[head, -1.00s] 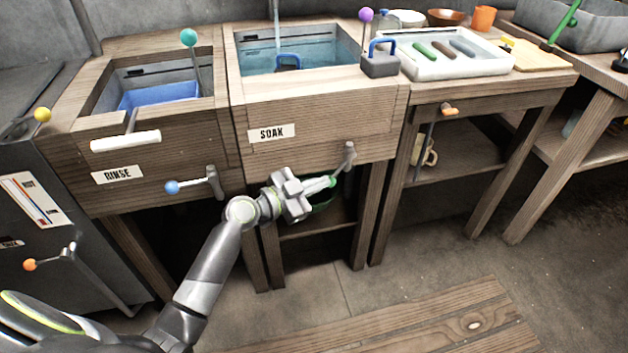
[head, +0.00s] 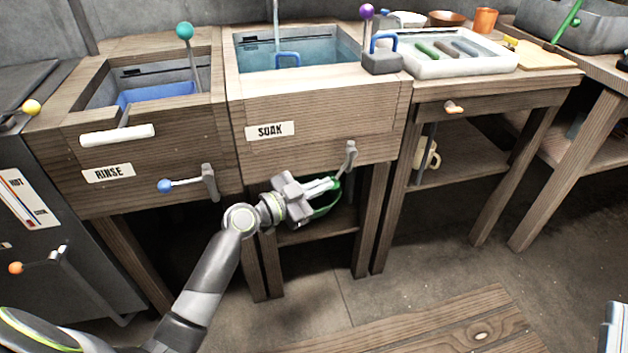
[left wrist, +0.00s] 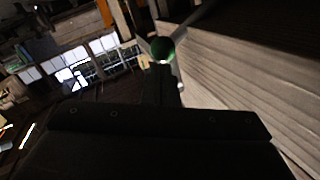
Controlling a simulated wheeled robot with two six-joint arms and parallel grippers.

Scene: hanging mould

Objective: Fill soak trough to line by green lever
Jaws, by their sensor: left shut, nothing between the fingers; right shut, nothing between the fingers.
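The soak trough (head: 312,90) is a wooden-fronted basin labelled SOAK, holding blue-tinted water (head: 325,53). A stream (head: 277,25) falls into it from above. I cannot make out a fill line. The soak lever's grey bracket (head: 350,154) is on the trough's lower front. Its green knob (left wrist: 162,48) shows ahead of the gripper in the left wrist view; in the head view the gripper largely hides it. My left gripper (head: 325,186) is shut and empty, with its fingertips close to the knob; contact is unclear. My right gripper (head: 614,326) shows partly at the right edge, shut and empty.
The rinse trough (head: 150,140) with a blue-knobbed lever (head: 165,186) stands left. A green basin (head: 326,207) sits on the shelf below. The floor in front is partly clear.

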